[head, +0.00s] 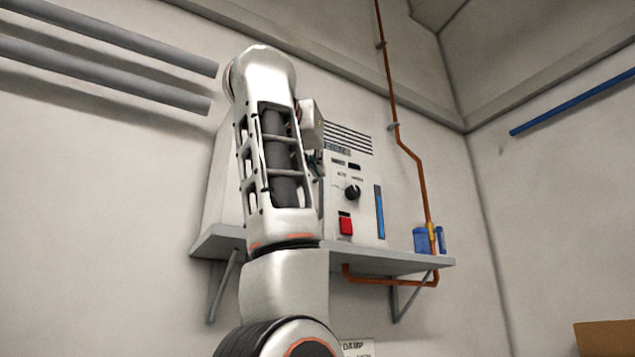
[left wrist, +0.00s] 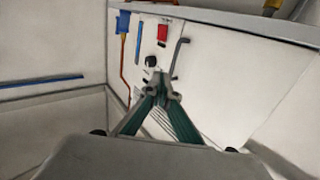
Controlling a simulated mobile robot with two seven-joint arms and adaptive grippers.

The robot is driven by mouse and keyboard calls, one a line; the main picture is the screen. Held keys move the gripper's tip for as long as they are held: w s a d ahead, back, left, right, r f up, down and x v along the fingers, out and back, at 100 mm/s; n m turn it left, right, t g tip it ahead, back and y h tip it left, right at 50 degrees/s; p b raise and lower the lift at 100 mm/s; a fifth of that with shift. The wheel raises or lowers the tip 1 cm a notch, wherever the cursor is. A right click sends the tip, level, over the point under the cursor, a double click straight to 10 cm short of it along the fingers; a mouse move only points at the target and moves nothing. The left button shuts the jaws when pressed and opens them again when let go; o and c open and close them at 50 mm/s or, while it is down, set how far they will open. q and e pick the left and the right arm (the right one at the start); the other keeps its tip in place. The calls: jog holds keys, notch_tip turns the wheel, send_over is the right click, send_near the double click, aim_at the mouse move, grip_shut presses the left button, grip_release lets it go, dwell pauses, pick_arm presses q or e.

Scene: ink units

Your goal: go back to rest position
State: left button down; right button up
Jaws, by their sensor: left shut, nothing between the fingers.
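My left arm rises in the middle of the head view and covers part of a white box unit (head: 365,205). The unit stands on a grey wall shelf (head: 395,262). Its front has a black knob (head: 352,192), a red switch (head: 345,224) and a blue strip (head: 379,212). My left gripper is mostly hidden behind my arm there. In the left wrist view my left gripper (left wrist: 161,92) is shut and empty, its green-sided fingers meeting in front of the unit's face. The red switch (left wrist: 163,33) and the knob (left wrist: 151,61) show beyond. My right gripper is not in view.
An orange pipe (head: 391,95) runs down the wall to the shelf's right end, beside blue containers (head: 421,240). Grey pipes (head: 110,35) cross the upper left wall. A blue rail (head: 575,103) is on the right wall. A brown box (head: 605,338) is at lower right.

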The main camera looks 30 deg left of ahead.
pick_arm(q)
jog(key=shift+s+d, duration=0.25)
jog(key=shift+s, duration=0.1)
